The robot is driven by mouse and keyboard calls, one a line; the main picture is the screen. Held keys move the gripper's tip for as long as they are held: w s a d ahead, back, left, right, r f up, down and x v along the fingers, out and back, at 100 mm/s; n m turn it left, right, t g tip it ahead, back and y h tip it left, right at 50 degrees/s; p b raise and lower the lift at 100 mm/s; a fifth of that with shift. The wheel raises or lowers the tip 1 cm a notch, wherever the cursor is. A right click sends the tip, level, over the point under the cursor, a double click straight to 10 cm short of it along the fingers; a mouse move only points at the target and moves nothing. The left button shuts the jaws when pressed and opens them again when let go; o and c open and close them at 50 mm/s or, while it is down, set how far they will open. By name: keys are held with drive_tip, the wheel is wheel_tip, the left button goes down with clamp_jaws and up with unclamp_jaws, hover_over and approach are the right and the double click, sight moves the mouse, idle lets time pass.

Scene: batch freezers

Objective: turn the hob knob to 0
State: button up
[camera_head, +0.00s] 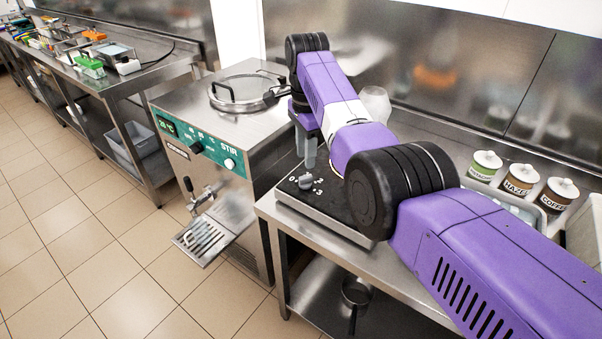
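The hob (338,203) is a low unit with a black top and steel edge on the steel counter. Its small grey knob (305,181) sits at the hob's near left corner, with white number marks around it; a 0 shows to its left and a 3 to its right. I cannot make out where the knob's pointer is set. My gripper (310,168) hangs downward just above and behind the knob in this view, with grey fingers seen nearly edge-on. A gap seems to remain between fingers and knob. The arm hides much of the hob's back and right side.
A batch freezer (200,215) with a green STIR panel stands close on the left. A clear vessel (376,102) is behind my arm. Labelled tubs (520,180) stand at the right. A pot (356,292) is on the lower shelf. Floor is clear at the left.

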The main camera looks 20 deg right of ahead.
sight(306, 176)
wheel_tip(306, 176, down, 7)
idle(0.3)
drive_tip(key=shift+c, duration=0.2)
clamp_jaws()
